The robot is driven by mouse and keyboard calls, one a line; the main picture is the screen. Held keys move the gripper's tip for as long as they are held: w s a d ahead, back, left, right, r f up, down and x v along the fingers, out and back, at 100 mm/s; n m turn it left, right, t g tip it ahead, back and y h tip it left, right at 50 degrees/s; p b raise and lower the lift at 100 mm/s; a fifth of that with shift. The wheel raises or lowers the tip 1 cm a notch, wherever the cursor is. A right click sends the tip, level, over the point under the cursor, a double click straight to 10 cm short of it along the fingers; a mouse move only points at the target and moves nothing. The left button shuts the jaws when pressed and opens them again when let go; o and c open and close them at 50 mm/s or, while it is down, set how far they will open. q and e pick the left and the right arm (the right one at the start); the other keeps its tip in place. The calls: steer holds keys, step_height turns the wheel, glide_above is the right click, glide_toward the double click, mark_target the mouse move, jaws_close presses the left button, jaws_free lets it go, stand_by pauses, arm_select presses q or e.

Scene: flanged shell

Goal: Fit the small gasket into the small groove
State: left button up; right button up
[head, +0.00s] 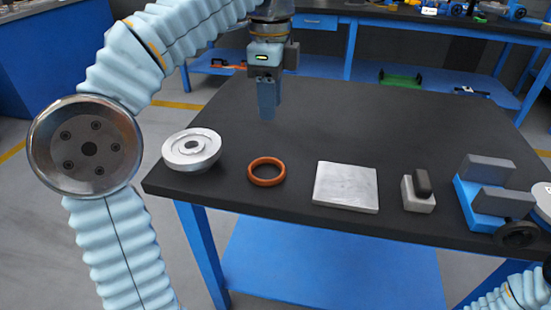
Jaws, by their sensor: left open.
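An orange ring gasket (252,179) lies flat on the dark table, near its front edge. It is the only gasket that I can make out. A silver round flanged shell (178,160) sits left of the ring at the table's left corner. Its top shows stepped rings around a central hole; I cannot tell which step is the small groove. My left gripper (267,113) points down above the table, behind the ring and apart from it. It is open, with nothing visible between its fingers. My right gripper is out of view; only part of that arm shows at the lower right.
A whitish disc (542,201) is cut by the right edge. The table's back half is clear.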

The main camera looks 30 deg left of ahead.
arm_select(q)
steer(key=b, duration=0.2)
glide_above(270, 158)
steer(key=f, duration=0.7)
steer(key=shift+s+d+f, duration=0.2)
steer(key=shift+s+f, duration=0.05)
steer(key=f, duration=0.5)
steer(key=shift+w+a+f, duration=0.2)
steer(key=shift+w, duration=0.1)
jaws_close()
